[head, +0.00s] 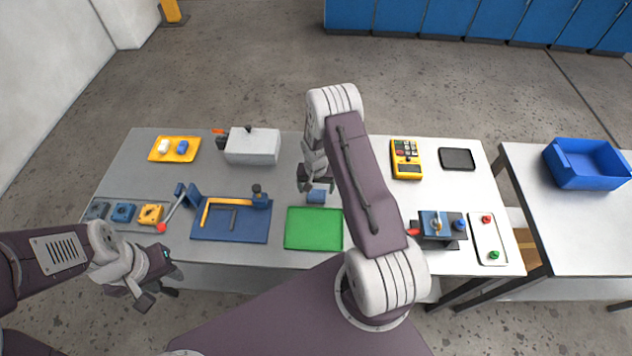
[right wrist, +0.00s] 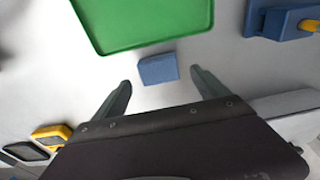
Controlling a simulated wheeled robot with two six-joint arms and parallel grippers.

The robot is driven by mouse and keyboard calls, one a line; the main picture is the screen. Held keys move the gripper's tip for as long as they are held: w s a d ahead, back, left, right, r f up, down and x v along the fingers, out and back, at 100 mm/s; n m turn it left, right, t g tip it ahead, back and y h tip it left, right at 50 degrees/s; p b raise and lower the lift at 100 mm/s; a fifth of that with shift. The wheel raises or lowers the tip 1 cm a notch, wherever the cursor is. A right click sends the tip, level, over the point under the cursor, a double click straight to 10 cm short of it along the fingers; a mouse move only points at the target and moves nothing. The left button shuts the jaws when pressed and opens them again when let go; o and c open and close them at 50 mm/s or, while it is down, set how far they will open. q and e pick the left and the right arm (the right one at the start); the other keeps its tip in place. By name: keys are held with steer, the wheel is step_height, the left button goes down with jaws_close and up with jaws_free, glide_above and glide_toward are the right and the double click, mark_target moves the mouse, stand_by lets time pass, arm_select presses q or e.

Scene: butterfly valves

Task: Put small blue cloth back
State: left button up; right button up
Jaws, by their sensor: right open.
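The small blue cloth (head: 316,196) looks like a small folded block and lies on the grey table, just behind the green mat (head: 314,228). In the right wrist view the cloth (right wrist: 158,69) lies between and slightly beyond my fingertips, apart from both. My right gripper (head: 317,187) is open and empty over the cloth; its spread fingers show in the right wrist view (right wrist: 160,82). My left gripper (head: 158,297) hangs in front of the table's left part, with its fingers apart and nothing between them.
A yellow tray (head: 158,156) holds a white and a blue piece. A white box (head: 252,147) stands behind a blue mat (head: 231,229) with a yellow frame. A yellow meter (head: 406,160) and black pad (head: 457,159) lie right. A blue bin (head: 588,178) stands on the side table.

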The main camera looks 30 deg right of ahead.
mark_target(316, 198)
steer(key=s+a+r+n+b, duration=0.15)
steer(key=s+a+r, duration=0.25)
steer(key=r, duration=0.4)
steer(key=s+a+r+n, duration=0.25)
steer(key=s+r, duration=0.25)
steer(key=r, duration=0.4)
steer(key=s+a+r+n+y, duration=0.15)
steer(key=s+a+r, duration=0.25)
steer(key=s, duration=0.6)
step_height(316, 198, down, 9)
steer(key=w+b, duration=0.1)
steer(key=b, duration=0.7)
steer(key=shift+f+n, duration=0.15)
steer(key=shift+n, duration=0.2)
steer(key=shift+a+h, duration=0.1)
steer(key=shift+h, duration=0.15)
